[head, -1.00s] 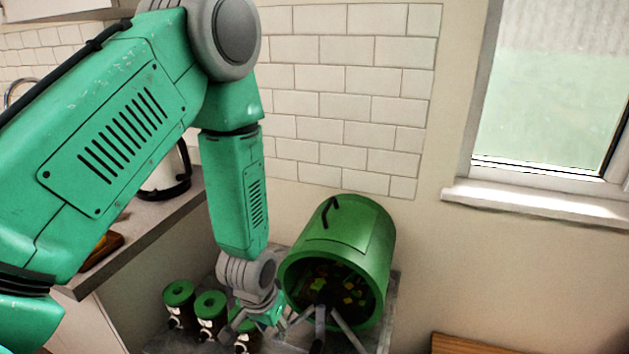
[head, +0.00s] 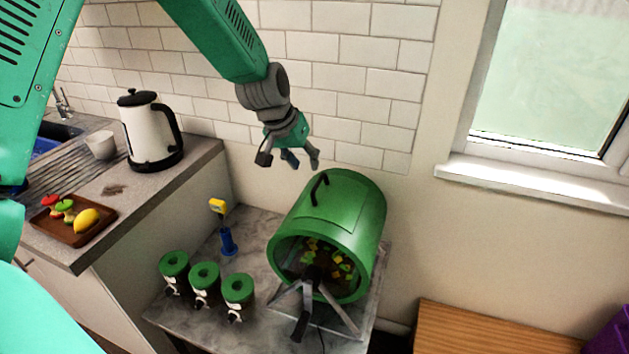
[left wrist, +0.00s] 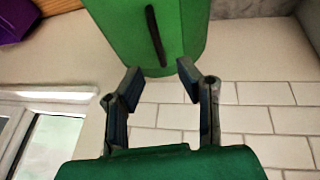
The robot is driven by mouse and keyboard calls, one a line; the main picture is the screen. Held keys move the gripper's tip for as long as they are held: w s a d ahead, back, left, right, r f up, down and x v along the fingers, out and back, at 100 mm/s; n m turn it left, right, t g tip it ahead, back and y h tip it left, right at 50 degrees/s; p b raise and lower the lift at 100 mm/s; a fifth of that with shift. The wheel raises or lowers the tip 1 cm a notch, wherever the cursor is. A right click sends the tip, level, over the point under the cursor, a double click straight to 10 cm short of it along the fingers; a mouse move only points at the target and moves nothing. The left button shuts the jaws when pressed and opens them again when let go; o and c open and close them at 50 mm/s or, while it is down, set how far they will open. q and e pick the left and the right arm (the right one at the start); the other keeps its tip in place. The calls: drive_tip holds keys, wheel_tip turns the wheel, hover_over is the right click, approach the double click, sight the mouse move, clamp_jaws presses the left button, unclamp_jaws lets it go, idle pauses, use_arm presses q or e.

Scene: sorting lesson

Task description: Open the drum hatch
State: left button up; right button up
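The green drum (head: 366,200) stands on a grey table, its open round front showing small coloured pieces inside. Its hatch (head: 335,196) is a panel on the upper side, closed flush, with a black handle (head: 317,187). My right gripper is not in view.
Several green-lidded canisters (head: 205,284) and a blue stand with a yellow top (head: 227,240) are on the grey table (head: 268,325). A kettle (head: 148,130) and fruit tray (head: 72,222) are on the left counter. The wall is close behind.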

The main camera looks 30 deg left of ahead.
sight(316, 184)
use_arm(q)
drive_tip(key=x, duration=0.6)
drive_tip(key=shift+d, duration=0.2)
drive_tip(key=shift+x, duration=0.85)
drive_tip(key=shift+a, duration=0.2)
drive_tip(key=shift+d, duration=0.1)
clamp_jaws()
